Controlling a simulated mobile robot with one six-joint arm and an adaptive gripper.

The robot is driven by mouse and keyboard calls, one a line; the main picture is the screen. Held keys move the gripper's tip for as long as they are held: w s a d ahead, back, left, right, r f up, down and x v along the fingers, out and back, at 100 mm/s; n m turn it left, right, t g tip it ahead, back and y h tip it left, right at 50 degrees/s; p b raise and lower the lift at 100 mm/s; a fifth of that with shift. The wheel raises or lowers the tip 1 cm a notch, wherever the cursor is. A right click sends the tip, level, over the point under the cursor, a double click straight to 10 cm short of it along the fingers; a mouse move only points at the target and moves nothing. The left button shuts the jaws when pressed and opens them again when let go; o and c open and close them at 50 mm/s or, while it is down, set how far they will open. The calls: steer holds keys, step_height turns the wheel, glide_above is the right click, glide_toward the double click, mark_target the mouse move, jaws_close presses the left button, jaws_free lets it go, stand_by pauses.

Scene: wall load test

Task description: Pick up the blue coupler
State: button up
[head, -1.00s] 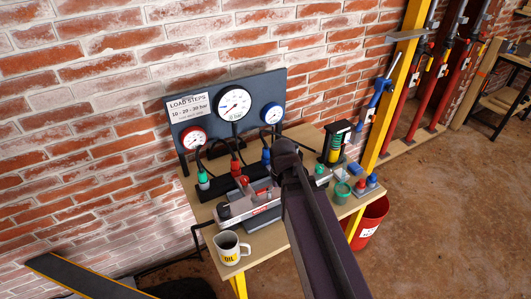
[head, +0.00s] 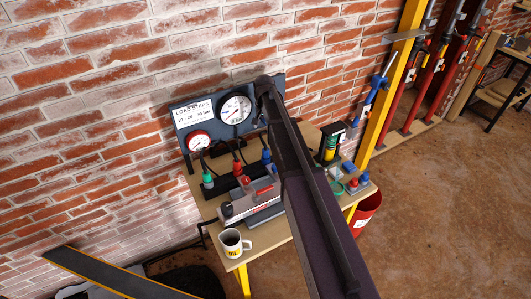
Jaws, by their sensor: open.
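A blue coupler (head: 267,156) stands upright at the right end of a row on the bench, by a red coupler (head: 238,168) and a green coupler (head: 207,181). My dark arm passes just right of it in the picture. Another small blue piece (head: 364,178) stands at the bench's right edge by a red one (head: 353,185); I cannot tell its exact kind. My gripper does not show in the head view; only my arm's long dark link and its upper joint are seen.
A grey pump unit (head: 247,203) and a white mug (head: 233,242) stand at the bench front. A gauge board (head: 193,110) is behind. A black-framed stand (head: 331,143), yellow post (head: 386,95) and red bucket (head: 367,211) are at right. Floor right of the bench is clear.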

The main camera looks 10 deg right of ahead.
mark_target(266, 147)
steer(key=shift+f, duration=0.15)
step_height(266, 147, down, 8)
steer(key=b, duration=0.8)
steer(key=shift+f+b, duration=0.15)
steer(key=shift+b, duration=0.15)
steer(key=shift+d+f, duration=0.1)
steer(key=shift+f, duration=0.05)
stand_by(0.4)
steer(key=f+b, duration=0.3)
steer(key=shift+w+d+f+b, duration=0.1)
steer(key=shift+d+f+b, duration=0.15)
steer(key=shift+b, duration=0.15)
steer(key=shift+f+b, duration=0.75)
jaws_close()
